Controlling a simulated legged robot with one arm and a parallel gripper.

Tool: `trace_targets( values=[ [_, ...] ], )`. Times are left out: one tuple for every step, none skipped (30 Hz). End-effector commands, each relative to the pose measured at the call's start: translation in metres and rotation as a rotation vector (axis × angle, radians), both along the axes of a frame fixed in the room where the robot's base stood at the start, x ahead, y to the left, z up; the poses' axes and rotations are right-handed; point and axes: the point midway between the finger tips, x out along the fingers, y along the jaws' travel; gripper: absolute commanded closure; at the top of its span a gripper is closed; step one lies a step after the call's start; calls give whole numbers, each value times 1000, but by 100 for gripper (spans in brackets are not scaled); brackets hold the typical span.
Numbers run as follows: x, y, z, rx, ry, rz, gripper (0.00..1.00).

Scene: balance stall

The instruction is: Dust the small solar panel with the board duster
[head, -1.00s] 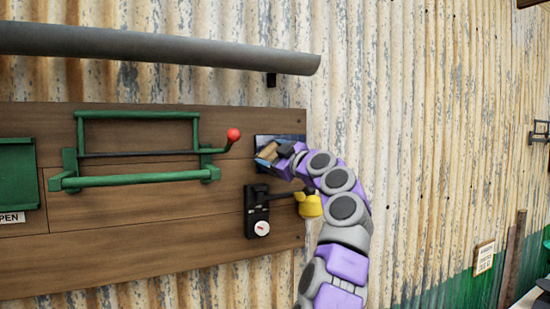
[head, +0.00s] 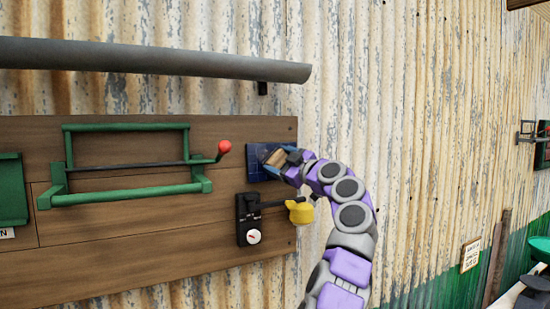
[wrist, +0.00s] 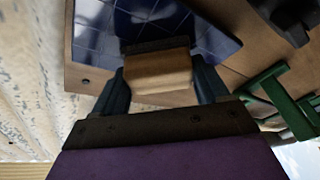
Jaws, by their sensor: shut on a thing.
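The small solar panel (head: 257,166) is a dark blue tile with a pale grid, mounted at the right end of the wooden board. It also shows in the wrist view (wrist: 205,38). My gripper (head: 279,158) is at the panel's right part, in front of it. In the wrist view its two dark fingers (wrist: 160,82) are shut on the board duster (wrist: 158,72), a light wooden block with a dark pad. The pad faces the panel and appears to be against it; exact contact is hard to tell. My gripper hides part of the panel in the head view.
A green frame (head: 125,165) with a red-knobbed crank (head: 224,147) is to the left. A grey pipe (head: 150,60) runs above the board.

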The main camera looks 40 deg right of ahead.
Motion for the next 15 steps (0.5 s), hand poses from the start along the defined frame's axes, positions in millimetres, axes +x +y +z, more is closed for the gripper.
trace_targets(
  values=[
    [-1, -6, 3, 1, 2, -3, 50],
    [-1, -9, 3, 2, 2, -3, 50],
    [-2, -12, 3, 2, 2, -1, 50],
    [-2, -14, 3, 2, 2, -1, 50],
    [-2, -16, 2, 2, 2, -1, 50],
    [-3, -18, 2, 2, 2, -1, 50],
    [-3, -20, 2, 2, 0, -1, 50],
    [-3, -21, 1, 2, 0, -1, 50],
    [-3, -21, 1, 2, 0, 0, 50],
    [-3, -22, 1, 2, 0, 0, 50],
    [-3, -22, 0, 2, 0, 0, 50],
    [-3, -23, 0, 2, 0, 0, 50],
    [-4, -24, 1, 2, 1, 0, 50],
    [-4, -26, 1, 2, 2, -1, 50],
    [-4, -28, 2, 2, 2, -1, 50]
  ],
)
